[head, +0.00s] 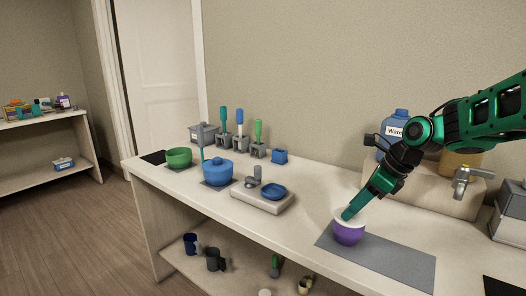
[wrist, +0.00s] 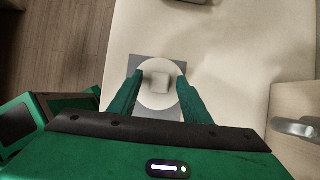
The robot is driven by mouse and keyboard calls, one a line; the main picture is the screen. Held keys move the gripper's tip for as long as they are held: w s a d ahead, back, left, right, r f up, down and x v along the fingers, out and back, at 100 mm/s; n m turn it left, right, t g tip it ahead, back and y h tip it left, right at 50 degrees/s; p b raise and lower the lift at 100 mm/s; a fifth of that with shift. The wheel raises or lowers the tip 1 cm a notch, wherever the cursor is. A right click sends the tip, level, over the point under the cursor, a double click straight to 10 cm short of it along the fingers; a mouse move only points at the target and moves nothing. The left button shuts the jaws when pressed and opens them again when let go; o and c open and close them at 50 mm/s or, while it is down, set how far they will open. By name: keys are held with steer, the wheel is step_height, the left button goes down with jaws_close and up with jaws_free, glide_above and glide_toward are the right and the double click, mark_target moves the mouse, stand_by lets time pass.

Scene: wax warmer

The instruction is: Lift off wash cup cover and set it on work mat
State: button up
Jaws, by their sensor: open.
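A purple cup (head: 348,236) stands on the left end of the grey work mat (head: 395,266). A white cover (head: 341,219) sits on it. In the wrist view the round white cover (wrist: 158,99) has a square knob (wrist: 160,82) at its middle, and part of the mat (wrist: 148,60) shows behind it. My gripper (head: 348,213) is at the cover from above, hiding the knob in the head view. In the wrist view my gripper (wrist: 160,76) is open, with one finger on each side of the knob and gaps between. The right part of the mat is bare.
A blue lidded pot (head: 218,172), a green bowl (head: 179,157) and a grey scale with a blue dish (head: 272,191) stand to the left. A blue water bottle (head: 394,130) and a tap (head: 466,180) are behind my arm. The counter's front edge is close to the mat.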

steer(key=c, duration=1)
jaws_close()
steer(key=shift+r, duration=0.5)
steer(key=shift+r, duration=1.9)
steer(key=shift+s, duration=0.1)
